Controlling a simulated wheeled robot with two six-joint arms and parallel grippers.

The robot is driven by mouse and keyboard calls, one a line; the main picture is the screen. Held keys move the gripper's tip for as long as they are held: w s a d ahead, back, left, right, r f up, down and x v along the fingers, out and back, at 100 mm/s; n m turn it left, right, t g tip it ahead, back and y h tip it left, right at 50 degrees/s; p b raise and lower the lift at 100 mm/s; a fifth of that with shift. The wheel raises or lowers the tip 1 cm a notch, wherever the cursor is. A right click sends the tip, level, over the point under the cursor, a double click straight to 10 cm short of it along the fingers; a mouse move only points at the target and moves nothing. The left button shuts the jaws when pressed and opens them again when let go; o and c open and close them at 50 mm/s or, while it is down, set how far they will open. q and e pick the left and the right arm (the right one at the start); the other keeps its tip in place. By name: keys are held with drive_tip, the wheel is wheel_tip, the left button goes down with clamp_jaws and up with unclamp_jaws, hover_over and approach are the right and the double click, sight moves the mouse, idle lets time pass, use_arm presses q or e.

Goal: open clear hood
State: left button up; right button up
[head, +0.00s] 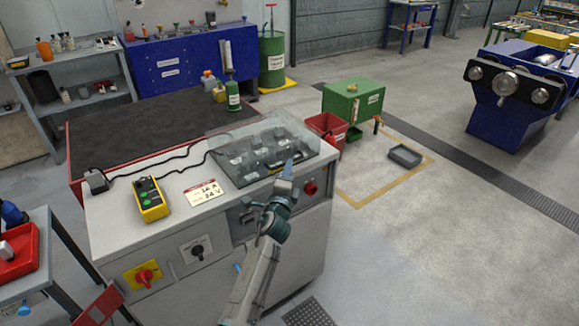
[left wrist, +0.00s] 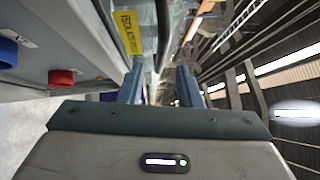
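The clear hood (head: 262,142) is a see-through cover over a dark recessed panel with several small parts, at the right end of the grey bench. It looks down over the panel. A yellow label (head: 277,168) is at its front edge; a yellow label also shows in the left wrist view (left wrist: 130,32). My left gripper (head: 288,171) is at the hood's front edge, right of the label. In the left wrist view its two fingers (left wrist: 159,83) stand apart, with no clear grip on anything. Whether they touch the hood I cannot tell. My right gripper is not in view.
A yellow button box (head: 151,200) with a black cable and a red-and-white card (head: 202,192) lie on the bench top. A red knob (head: 310,188) is on the bench front, near my left gripper. A red bin (head: 326,131) and green cabinet (head: 353,101) stand behind right.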

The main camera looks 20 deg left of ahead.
use_arm(q)
drive_tip(key=w, duration=0.3)
drive_tip(key=shift+w+a+r, duration=0.2)
clamp_jaws()
